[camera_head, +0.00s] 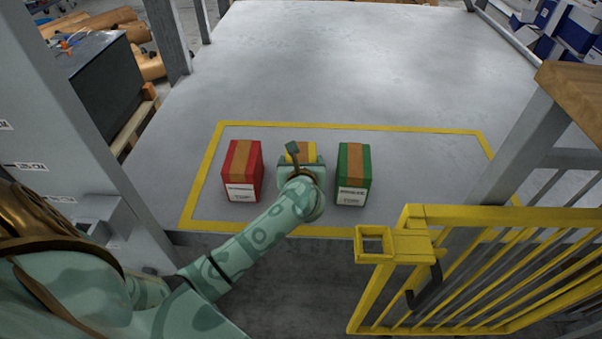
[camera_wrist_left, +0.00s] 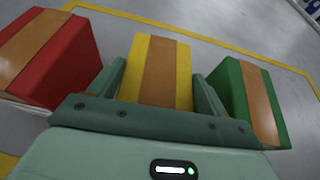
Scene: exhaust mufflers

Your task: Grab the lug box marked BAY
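Three lug boxes stand in a row: a red box (camera_head: 243,170), a yellow box (camera_head: 306,150) and a green box (camera_head: 353,174), each with a brown band over the top. The red and green boxes have white front labels too small to read. My gripper hides the yellow box's front, so I cannot tell which is marked BAY. My left gripper (camera_head: 305,163) is over the yellow box. In the wrist view its fingers lie along both sides of the yellow box (camera_wrist_left: 182,75), spread apart; contact is not clear. My right gripper is not in view.
The boxes stand on a grey platform (camera_head: 370,60) inside a yellow painted outline. A yellow gate (camera_head: 480,215) is at the lower right. Grey posts rise at left and right. The platform behind the boxes is clear.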

